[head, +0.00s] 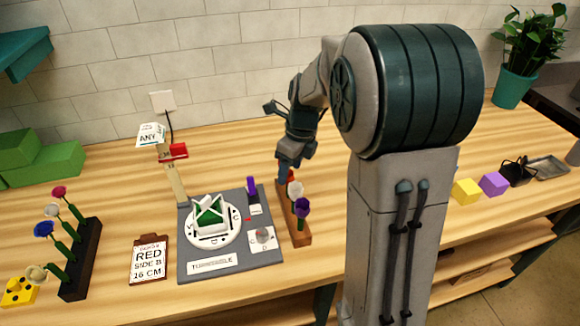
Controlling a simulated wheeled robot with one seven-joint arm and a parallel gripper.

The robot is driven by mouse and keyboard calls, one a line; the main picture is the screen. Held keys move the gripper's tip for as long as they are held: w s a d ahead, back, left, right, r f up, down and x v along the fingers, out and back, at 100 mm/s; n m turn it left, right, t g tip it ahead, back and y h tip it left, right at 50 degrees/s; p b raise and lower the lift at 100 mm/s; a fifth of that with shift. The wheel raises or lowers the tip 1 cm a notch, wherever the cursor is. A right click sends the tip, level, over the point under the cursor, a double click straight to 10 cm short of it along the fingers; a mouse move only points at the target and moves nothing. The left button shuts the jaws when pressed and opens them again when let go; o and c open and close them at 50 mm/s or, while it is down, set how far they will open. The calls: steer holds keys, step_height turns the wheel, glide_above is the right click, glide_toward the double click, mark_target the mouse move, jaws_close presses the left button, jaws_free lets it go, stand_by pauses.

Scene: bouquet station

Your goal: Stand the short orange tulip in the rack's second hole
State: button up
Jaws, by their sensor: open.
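My gripper (288,168) is open and points down over the back end of a brown wooden rack (301,239). An orange-red flower head (292,174) shows right beside the fingers; its stem is hidden, and I cannot tell whether it is the short orange tulip or whether the fingers touch it. A white flower (295,189) and a purple flower (302,208) stand in front of it along this rack. The rack holes are too small to make out.
A grey board (190,272) with a round white turntable (233,236) lies between the racks. A clipboard reading "RED SIDE B 16 CM" (149,262) lies left of it. Yellow (466,191) and purple (494,183) blocks sit at the right. My arm hides the table's middle.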

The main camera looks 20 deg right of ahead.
steer(key=shift+s+d+r+p, duration=0.1)
steer(key=shift+d+r+p, duration=0.1)
steer(key=shift+r+p, duration=0.95)
steer(key=shift+s+d+r+p, duration=0.1)
steer(key=shift+d+r+p, duration=0.1)
steer(key=shift+r+p, duration=0.95)
steer(key=shift+r, duration=0.15)
steer(key=o, duration=0.5)
steer(key=shift+o, duration=0.2)
